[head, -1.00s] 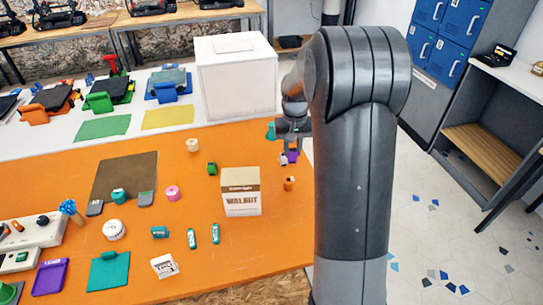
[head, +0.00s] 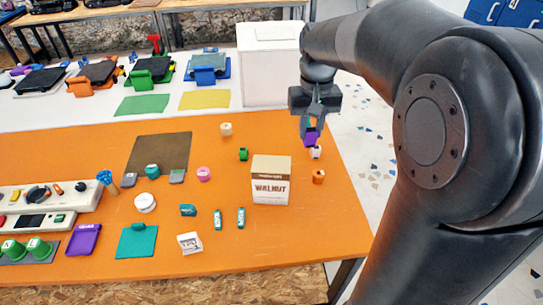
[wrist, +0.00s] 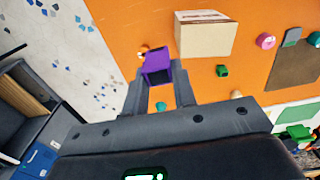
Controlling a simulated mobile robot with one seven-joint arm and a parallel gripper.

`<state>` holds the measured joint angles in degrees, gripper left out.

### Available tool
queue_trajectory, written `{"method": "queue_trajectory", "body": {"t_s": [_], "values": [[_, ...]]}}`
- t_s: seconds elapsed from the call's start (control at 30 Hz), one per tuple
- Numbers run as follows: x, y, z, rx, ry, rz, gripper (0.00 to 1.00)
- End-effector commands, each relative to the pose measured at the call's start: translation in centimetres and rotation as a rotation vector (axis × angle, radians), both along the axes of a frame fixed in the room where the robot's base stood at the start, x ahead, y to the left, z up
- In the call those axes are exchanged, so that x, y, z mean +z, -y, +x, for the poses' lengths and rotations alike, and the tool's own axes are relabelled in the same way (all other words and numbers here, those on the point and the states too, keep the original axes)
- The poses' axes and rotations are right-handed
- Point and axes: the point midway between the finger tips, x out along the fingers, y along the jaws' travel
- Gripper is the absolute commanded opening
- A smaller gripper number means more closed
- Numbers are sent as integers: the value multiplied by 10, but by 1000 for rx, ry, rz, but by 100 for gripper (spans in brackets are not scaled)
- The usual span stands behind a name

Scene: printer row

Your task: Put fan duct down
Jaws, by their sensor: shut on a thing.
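The fan duct, which I take to be the purple hollow piece (head: 310,139), is held between the fingers of my gripper (head: 312,124). In the wrist view the fan duct (wrist: 157,62) sits between both fingertips, its open side facing the camera. My gripper is shut on it, pointing down at the right part of the orange table top (head: 215,255). The duct looks raised above the table, but its exact height is unclear. A small white piece (head: 317,152) shows just below it, and a teal piece (wrist: 161,106) is partly hidden by the gripper.
A walnut carton (head: 270,180) stands left of my gripper, with a green piece (head: 243,154) beyond it. An orange piece (head: 318,177) lies near the right edge. A large white box (head: 270,70) stands behind.

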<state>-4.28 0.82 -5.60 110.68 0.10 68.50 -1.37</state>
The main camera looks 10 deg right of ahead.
Motion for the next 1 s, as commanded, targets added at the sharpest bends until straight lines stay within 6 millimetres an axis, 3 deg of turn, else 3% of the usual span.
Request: {"method": "queue_trajectory", "body": {"t_s": [0.2,0.4,0.67,0.9,1.0], "values": [[-32,-48,19,5,-3,0,3],[-53,-81,33,2,-1,0,3],[-67,-90,37,-1,-1,0,3],[-98,-90,37,-1,-2,0,3],[-99,-90,37,-1,1,1,3]]}}
